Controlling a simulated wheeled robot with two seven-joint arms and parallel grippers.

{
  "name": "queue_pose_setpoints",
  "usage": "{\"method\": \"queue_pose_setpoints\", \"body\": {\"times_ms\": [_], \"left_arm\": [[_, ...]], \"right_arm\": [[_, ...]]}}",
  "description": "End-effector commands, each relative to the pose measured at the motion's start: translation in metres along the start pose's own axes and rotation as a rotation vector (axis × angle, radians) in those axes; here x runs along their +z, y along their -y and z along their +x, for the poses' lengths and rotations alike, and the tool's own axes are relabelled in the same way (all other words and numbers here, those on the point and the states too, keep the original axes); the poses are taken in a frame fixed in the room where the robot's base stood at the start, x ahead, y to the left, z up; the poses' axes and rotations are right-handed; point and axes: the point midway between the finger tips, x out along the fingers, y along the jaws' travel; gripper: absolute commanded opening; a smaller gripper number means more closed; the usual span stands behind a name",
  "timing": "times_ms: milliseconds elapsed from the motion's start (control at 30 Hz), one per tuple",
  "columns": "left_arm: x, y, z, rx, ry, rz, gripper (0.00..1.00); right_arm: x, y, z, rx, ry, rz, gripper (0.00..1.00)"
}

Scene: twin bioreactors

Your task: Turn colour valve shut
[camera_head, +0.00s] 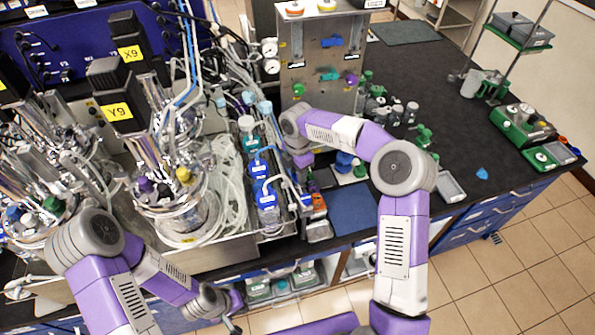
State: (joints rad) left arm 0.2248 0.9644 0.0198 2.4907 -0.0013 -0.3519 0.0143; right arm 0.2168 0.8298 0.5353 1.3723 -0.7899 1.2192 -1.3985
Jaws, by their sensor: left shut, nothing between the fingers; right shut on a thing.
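An upright metal panel (318,58) at the top middle carries several coloured valve handles: a blue one (331,41), a teal one (329,74), a green one (298,90) and a purple one (351,79). I cannot tell which of them are shut. My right gripper (306,182) points down in front of the panel, beside the row of blue-capped bottles. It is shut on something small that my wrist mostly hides. My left gripper (234,318) is low at the bottom, in front of the bench edge, apart from the panel. It is shut and empty.
Glass and steel bioreactors (177,195) with tubing crowd the left. Blue-labelled bottles (264,180) stand in a rack at centre. A blue mat (351,208) lies near the front edge. Small green-and-white items stand right of the panel. The black bench (455,115) has free room at right.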

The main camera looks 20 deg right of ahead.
Motion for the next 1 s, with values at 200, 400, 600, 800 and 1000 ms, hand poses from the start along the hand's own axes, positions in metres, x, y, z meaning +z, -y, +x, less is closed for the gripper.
{"method": "queue_pose_setpoints", "body": {"times_ms": [200, 400, 600, 800, 1000], "left_arm": [[0.0, -0.0001, -0.0003, 0.0, 0.0, 0.0, 0.0], [0.0, -0.0001, -0.0002, 0.0, 0.0, 0.0, 0.0], [0.0, 0.0001, 0.0002, 0.0, 0.0, 0.0, 0.0], [0.0, 0.0003, 0.0009, 0.0, 0.0, 0.0, 0.0], [-0.0001, 0.0006, 0.0015, 0.0, 0.0, 0.0, 0.0]], "right_arm": [[-0.0005, -0.0004, -0.0012, 0.001, 0.002, 0.14, 0.03], [-0.0001, -0.0003, -0.0015, 0.002, 0.002, 0.324, 0.03], [-0.0006, -0.0006, -0.0014, 0.003, 0.002, 0.514, 0.03], [-0.0001, -0.0007, -0.0014, 0.003, 0.001, 0.705, 0.03], [-0.0001, -0.0006, -0.0015, 0.003, 0.001, 0.895, 0.03]]}}
